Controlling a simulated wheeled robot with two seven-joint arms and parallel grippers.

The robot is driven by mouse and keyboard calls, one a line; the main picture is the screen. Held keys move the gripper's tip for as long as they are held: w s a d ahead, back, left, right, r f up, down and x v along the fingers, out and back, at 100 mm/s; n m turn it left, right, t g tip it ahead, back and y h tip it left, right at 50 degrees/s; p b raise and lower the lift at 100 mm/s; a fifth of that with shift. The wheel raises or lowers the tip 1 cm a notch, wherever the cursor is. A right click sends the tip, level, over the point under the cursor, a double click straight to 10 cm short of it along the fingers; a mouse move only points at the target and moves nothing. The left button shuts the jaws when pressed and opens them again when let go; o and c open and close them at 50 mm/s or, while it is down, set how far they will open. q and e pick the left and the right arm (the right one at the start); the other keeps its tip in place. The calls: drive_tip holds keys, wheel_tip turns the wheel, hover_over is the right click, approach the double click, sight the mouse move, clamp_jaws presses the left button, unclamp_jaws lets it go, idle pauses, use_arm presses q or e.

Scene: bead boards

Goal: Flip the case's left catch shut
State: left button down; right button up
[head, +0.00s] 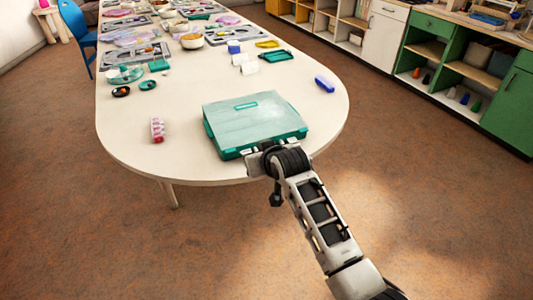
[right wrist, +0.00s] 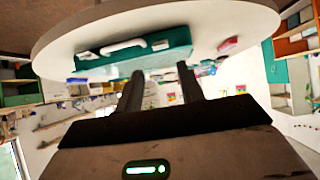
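The teal case (head: 255,122) lies near the table's rounded front end, its pale see-through lid down. Its front wall shows in the right wrist view (right wrist: 178,37), upside down, with a white handle (right wrist: 122,46). A small pale catch (right wrist: 160,45) is beside the handle, on the pink object's side; another pale piece (right wrist: 87,55) is on the other side. I cannot tell whether either catch is shut. My right gripper (head: 258,158) is at the case's front edge. Its fingers (right wrist: 160,75) are apart and empty, pointing toward that catch. My left gripper is out of view.
A pink-and-white item (head: 157,130) lies left of the case.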

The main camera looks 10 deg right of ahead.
drive_tip(key=v, duration=0.5)
drive_tip(key=shift+s+r, duration=0.1)
drive_tip(key=shift+s, duration=0.15)
